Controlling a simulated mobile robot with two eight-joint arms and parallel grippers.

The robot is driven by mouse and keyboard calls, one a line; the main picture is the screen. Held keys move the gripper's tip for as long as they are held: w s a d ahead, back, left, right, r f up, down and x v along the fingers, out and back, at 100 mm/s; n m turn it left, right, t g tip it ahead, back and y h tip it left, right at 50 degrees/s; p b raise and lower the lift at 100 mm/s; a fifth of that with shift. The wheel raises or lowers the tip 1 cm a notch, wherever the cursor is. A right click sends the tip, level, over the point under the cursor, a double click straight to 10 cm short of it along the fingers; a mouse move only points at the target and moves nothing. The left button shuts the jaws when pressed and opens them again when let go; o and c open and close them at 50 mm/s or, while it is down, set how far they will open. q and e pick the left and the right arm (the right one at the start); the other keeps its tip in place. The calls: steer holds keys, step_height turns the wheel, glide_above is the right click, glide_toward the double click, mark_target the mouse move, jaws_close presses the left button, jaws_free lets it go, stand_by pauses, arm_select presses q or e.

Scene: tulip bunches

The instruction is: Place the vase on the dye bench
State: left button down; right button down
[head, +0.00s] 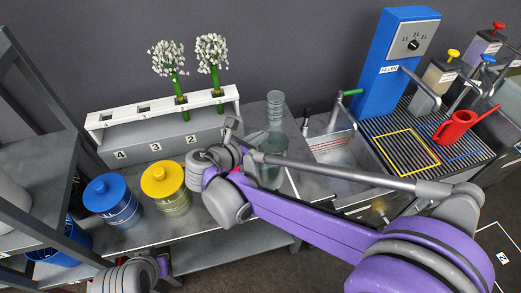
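A clear glass vase (271,177) stands upright at the right part of the grey bench (128,239), partly hidden behind my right arm. My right gripper (243,136) is at the vase's left side, close to its upper part. Its fingertips are small and overlapped by the arm, so I cannot tell whether they touch the glass or how far they are apart. The bench also carries a blue-lidded can (104,193) and a yellow-lidded can (162,179). Part of my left arm shows at the bottom left; its gripper is not visible.
A white numbered rack (128,115) behind the cans holds two white tulip bunches (168,60) (212,50). A clear glass (275,103) stands at the back.

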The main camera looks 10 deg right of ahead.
mark_target(259, 147)
steer(key=shift+w+f, duration=0.1)
steer(key=shift+f, duration=2.15)
steer(key=c, duration=1.1)
jaws_free()
